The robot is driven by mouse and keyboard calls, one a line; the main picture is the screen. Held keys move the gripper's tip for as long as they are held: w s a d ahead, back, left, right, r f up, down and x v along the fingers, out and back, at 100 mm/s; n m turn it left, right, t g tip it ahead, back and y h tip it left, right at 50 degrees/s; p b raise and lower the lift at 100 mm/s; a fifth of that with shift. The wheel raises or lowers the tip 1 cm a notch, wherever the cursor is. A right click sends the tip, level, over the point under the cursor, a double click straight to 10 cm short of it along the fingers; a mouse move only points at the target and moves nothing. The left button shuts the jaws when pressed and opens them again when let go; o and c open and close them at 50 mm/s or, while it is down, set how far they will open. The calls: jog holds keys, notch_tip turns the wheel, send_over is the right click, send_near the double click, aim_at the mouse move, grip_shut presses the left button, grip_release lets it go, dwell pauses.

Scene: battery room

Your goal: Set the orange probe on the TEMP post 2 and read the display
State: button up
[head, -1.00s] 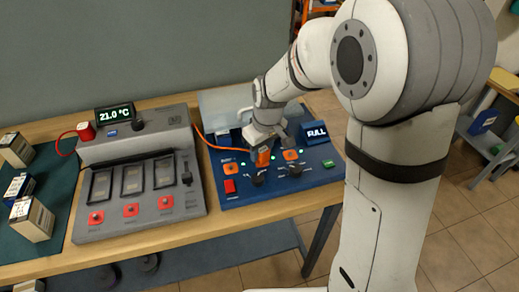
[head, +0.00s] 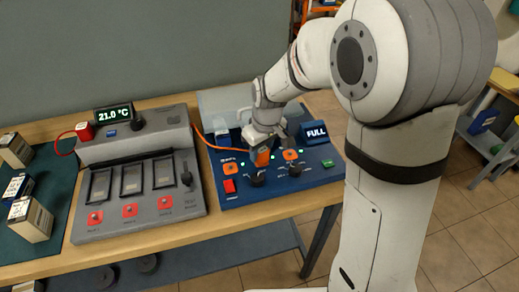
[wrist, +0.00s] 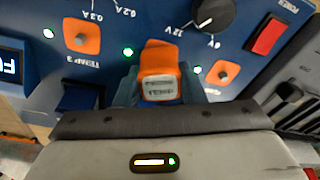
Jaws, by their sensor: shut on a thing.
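The orange probe (head: 263,157) is in my gripper (head: 265,142), low over the blue panel (head: 280,184), between two orange posts. In the wrist view the probe (wrist: 158,72) shows its light "TEMP" end, with a jaw of my gripper (wrist: 160,94) on each side. The other post (wrist: 222,73) is the left one (head: 230,168) in the head view. The temperature display (head: 115,113) reads 21.0 °C. The probe's lower end is hidden.
A "FULL" display (head: 315,132) stands at the panel's right end. Black knobs (head: 257,179) and a red switch (head: 229,186) sit at the front. A grey charger (head: 138,216) stands left of the panel. An orange cable (head: 206,139) runs between them. Battery boxes (head: 31,219) stand far left.

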aim_at(265, 151)
jog(key=shift+f+b, duration=0.4)
jog(key=shift+f, duration=0.15)
jog(key=o, duration=0.8)
jog(key=shift+r, duration=0.1)
jog(key=shift+s+d+r+p, duration=0.2)
jog(key=shift+r+p, duration=1.05)
jog(key=shift+r, duration=0.55)
jog(key=shift+s+d+r+p, duration=0.2)
jog(key=shift+r+p, duration=1)
jog(key=shift+r, duration=0.65)
jog(key=shift+s+d+r+p, duration=0.2)
jog(key=shift+r+p, duration=1.05)
jog(key=shift+r, duration=0.55)
jog(key=shift+a+f, duration=0.1)
jog(key=s+d+r+m, duration=0.3)
jog(key=s+d, duration=0.3)
jog(key=s, duration=0.3)
jog(key=s+d+r+m+t+h, duration=0.1)
jog(key=s+d+r+m, duration=0.2)
jog(key=s+d, duration=0.4)
jog(key=shift+s+r+m+t, duration=0.35)
jog(key=shift+s+m, duration=0.45)
jog(key=shift+s, duration=0.3)
